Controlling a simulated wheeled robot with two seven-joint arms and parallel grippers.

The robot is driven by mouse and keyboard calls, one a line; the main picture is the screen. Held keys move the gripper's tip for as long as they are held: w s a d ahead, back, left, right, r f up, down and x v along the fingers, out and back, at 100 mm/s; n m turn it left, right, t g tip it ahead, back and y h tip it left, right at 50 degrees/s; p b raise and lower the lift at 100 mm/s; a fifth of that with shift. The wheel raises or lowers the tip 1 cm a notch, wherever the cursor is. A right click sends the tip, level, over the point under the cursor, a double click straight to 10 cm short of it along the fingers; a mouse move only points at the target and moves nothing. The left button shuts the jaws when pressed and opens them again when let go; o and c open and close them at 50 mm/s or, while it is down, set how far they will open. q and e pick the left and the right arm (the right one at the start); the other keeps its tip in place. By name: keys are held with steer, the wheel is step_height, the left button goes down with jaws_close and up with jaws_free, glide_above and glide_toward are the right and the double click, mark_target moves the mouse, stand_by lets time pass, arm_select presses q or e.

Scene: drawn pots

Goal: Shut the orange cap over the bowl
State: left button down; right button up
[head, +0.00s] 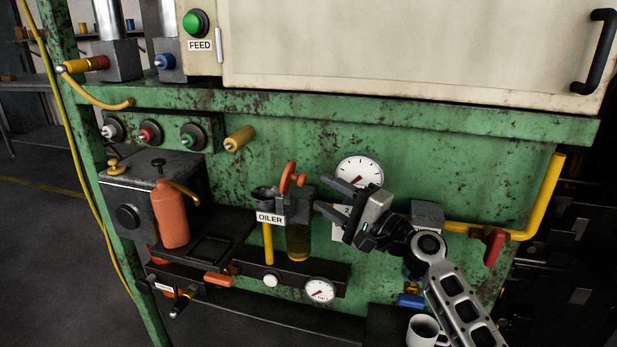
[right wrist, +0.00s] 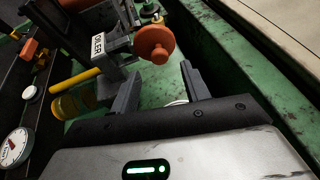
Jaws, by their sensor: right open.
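The orange cap (head: 288,178) stands raised on edge beside the small dark bowl (head: 264,192) of the oiler, so the bowl's mouth is uncovered. In the right wrist view the cap (right wrist: 153,42) shows as a round orange disc with a knob, just beyond the fingertips. My right gripper (head: 326,198) is open and empty, to the right of the cap, with its fingers pointing left toward it. A gap shows between fingers and cap. The bowl's inside is too dark to make out. My left gripper is not in view.
The OILER label (head: 270,218) is below the bowl, with a glass jar (head: 299,243) of amber liquid underneath. A round gauge (head: 359,172) sits on the green panel behind my gripper. An orange bottle (head: 171,213) stands left. A white mug (head: 422,331) is at the bottom.

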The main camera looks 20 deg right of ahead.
steer(key=x, duration=0.5)
steer(key=shift+w+a+p, duration=0.2)
steer(key=shift+w+p, duration=0.05)
steer(key=shift+p, duration=0.05)
jaws_close()
